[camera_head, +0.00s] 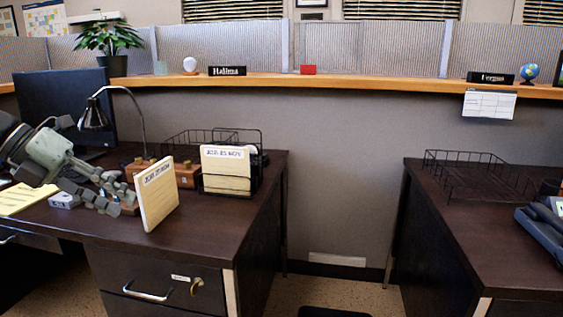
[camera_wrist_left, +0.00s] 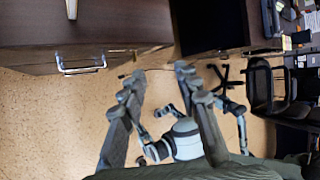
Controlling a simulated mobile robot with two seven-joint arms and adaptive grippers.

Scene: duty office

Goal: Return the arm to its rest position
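My left gripper (camera_head: 122,202) is above the dark desk (camera_head: 215,222) at left in the head view. Its fingers are apart with nothing between them. In the left wrist view its two fingers (camera_wrist_left: 158,82) stand wide apart, over the floor. A cream upright pad or folder (camera_head: 159,194) with a printed label stands just right of the fingertips in the head view; I cannot tell whether they touch it. In the left wrist view, parts of my other arm (camera_wrist_left: 186,140) show beyond the fingers, but its gripper's state is unclear. It is not in the head view.
A similar labelled pad (camera_head: 226,172) stands in a black wire holder. A desk lamp (camera_head: 94,115) and a monitor (camera_head: 60,100) stand behind my left arm. A second desk (camera_head: 470,240) is at right, with a floor gap between. A black chair (camera_wrist_left: 270,90) shows in the wrist view.

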